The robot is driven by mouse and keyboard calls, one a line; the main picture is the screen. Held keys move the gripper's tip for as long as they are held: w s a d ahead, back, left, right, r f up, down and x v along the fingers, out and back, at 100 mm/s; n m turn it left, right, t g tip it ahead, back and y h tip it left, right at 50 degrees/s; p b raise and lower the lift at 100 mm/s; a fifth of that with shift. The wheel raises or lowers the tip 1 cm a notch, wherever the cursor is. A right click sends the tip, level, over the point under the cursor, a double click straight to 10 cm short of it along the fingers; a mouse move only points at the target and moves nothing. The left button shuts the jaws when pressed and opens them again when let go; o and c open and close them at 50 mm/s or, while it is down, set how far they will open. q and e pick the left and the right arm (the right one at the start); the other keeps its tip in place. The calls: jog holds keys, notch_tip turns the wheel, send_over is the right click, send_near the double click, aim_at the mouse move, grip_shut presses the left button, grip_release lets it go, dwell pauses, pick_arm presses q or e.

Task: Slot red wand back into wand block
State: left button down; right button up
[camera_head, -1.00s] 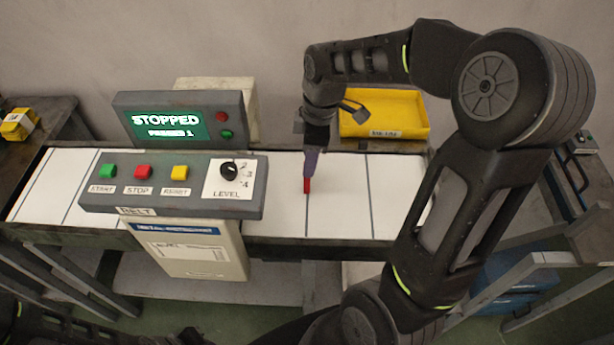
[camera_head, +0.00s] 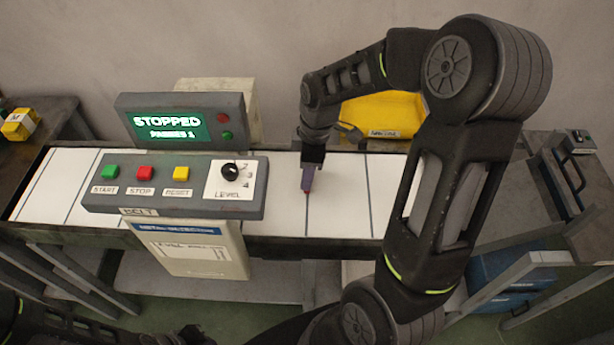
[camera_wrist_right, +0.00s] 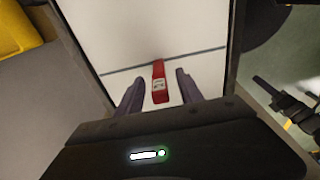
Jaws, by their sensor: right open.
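A small red wand (camera_head: 308,194) is on the white belt, by a dark cross line. My right gripper (camera_head: 307,180) is open and points down over the belt, partly hiding the wand in the head view. In the wrist view a gap shows between the wand and each finger of my right gripper (camera_wrist_right: 159,88). I cannot surely identify the wand block. A small yellow block with a white label (camera_head: 19,124) sits on the left table.
A control panel (camera_head: 150,197) with coloured buttons and a level knob stands in front of the belt. A screen (camera_head: 166,126) reads STOPPED. A yellow tray (camera_head: 388,113) is behind the belt. A grey device (camera_head: 578,141) sits on the right table. The belt around the wand is clear.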

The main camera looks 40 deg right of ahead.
grip_shut()
dwell(0.3)
jog(key=shift+r, duration=0.15)
dwell(0.3)
notch_tip(320, 180, up, 10)
jog(key=shift+f+b, duration=0.1)
jog(key=shift+b, duration=0.35)
dwell(0.5)
